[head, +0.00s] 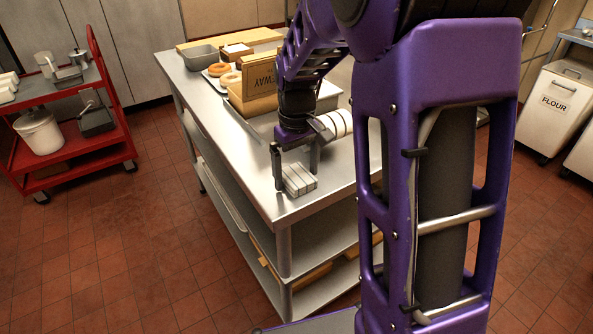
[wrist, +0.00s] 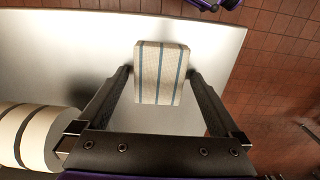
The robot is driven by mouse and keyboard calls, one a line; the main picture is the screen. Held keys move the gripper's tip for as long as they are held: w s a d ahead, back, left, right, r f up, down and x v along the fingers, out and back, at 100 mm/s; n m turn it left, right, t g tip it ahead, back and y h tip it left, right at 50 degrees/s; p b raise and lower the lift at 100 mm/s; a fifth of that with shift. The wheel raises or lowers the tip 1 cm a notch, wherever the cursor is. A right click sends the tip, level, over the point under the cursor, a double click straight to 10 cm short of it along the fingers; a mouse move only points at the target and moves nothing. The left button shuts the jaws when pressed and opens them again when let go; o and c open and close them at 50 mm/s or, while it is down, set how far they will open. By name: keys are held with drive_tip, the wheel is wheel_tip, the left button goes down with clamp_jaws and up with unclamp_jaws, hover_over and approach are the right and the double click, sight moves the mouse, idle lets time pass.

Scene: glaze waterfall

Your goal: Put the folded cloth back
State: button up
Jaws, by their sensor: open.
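The folded cloth (head: 299,179) is a small off-white block with blue-grey stripes. It lies on the steel table (head: 252,160) close to the table's near corner. In the wrist view the cloth (wrist: 160,72) sits between the two fingertips of my gripper (wrist: 160,73), with a narrow gap seen on each side. My gripper (head: 296,166) is open and points down over the cloth in the head view. The fingers stand on either side of it. I cannot tell how far down the fingertips reach beside it.
A white banded roll (head: 333,124) lies close to my gripper; it also shows in the wrist view (wrist: 28,135). A red cart (head: 100,120) stands left, a flour bin (head: 552,105) right.

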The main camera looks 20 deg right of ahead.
sight(297, 174)
wheel_tip(297, 174, up, 12)
drive_tip(key=p, duration=0.2)
drive_tip(key=shift+r, duration=0.15)
